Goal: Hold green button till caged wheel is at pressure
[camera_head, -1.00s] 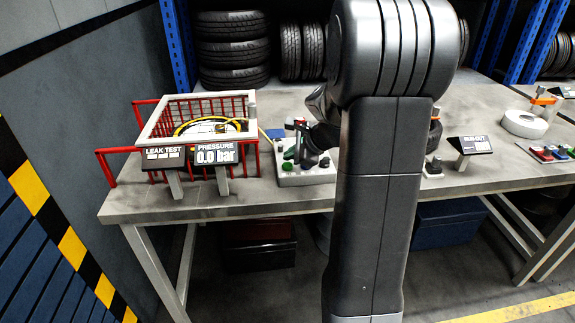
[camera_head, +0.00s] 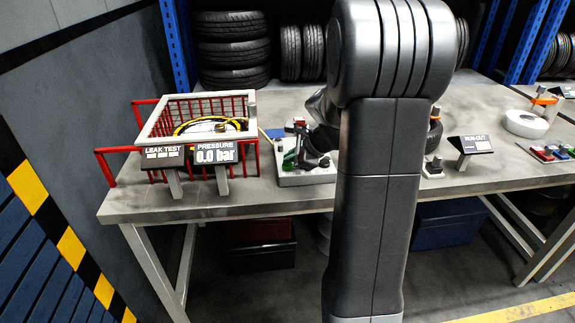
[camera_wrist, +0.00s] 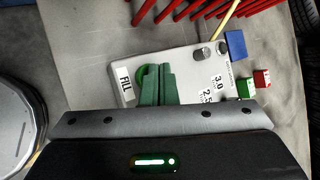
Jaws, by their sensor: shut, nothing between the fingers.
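The green button (camera_wrist: 140,76) sits beside the FILL label on a pale control box (camera_wrist: 185,62), partly hidden by my gripper. My gripper (camera_wrist: 157,72) is shut and empty, its fingertips over the button; whether they touch or press it I cannot tell. In the head view, my gripper (camera_head: 293,158) is low at the control box (camera_head: 300,179), partly hidden by my arm. The caged wheel (camera_head: 205,127) lies inside the red cage (camera_head: 246,172) with a pale top frame. The PRESSURE display (camera_head: 213,153) reads 0.0 bar. The LEAK TEST display (camera_head: 163,157) stands beside it.
The control box also carries a grey knob (camera_wrist: 202,54) near 3.0 and 2.5 markings. Blue (camera_wrist: 236,44), green (camera_wrist: 245,88) and red (camera_wrist: 262,78) blocks stand at its right. Red cage bars (camera_wrist: 190,10) are close above. The RUN-OUT sign (camera_head: 472,144) stands at right.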

